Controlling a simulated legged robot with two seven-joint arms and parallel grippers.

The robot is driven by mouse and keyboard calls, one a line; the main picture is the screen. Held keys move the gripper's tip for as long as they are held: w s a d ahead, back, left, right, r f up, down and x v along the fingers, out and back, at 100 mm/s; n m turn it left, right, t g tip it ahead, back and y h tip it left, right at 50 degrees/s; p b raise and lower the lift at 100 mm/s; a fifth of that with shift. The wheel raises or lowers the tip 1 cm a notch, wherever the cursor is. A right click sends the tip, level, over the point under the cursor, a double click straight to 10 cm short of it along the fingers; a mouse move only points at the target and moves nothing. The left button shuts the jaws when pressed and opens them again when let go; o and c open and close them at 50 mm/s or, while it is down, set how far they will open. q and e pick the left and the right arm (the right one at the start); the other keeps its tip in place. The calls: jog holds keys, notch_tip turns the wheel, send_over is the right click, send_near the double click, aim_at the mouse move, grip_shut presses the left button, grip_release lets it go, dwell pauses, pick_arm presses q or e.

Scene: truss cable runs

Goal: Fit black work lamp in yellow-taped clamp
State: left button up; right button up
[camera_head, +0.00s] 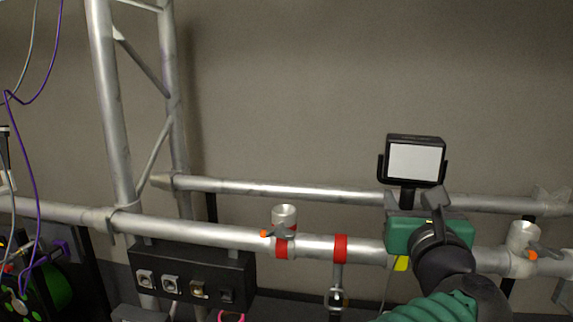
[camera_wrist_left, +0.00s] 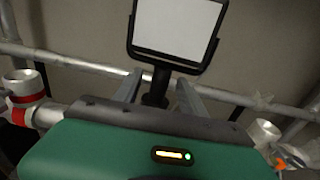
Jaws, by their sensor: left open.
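The black work lamp (camera_head: 415,161) stands upright above the front truss tube, its pale panel facing me. It also shows in the left wrist view (camera_wrist_left: 177,25), with its dark stem below the panel. My left gripper (camera_head: 414,199) is open, with its green body in front of the tube. In the left wrist view its two grey fingers (camera_wrist_left: 160,92) stand on either side of the stem, apart from it. A bit of yellow tape (camera_head: 401,264) shows under the gripper body. The clamp there and the stem's lower end are hidden behind the gripper. My right gripper is not in view.
A red-taped silver clamp (camera_head: 284,217) stands on the front tube to the left. Another red band (camera_head: 340,249) has a clamp hanging below it. A silver clamp (camera_head: 523,238) with an orange-tipped lever is at right. A black socket box (camera_head: 192,272) hangs at left.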

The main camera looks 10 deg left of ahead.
pick_arm(q)
jog(key=shift+s+f+b, duration=0.1)
jog(key=shift+s+b, duration=0.2)
jog(key=shift+s, duration=0.1)
jog(key=s+b, duration=0.6)
jog(key=s, duration=1)
jog(key=shift+d, duration=0.25)
jog(key=shift+w, duration=0.15)
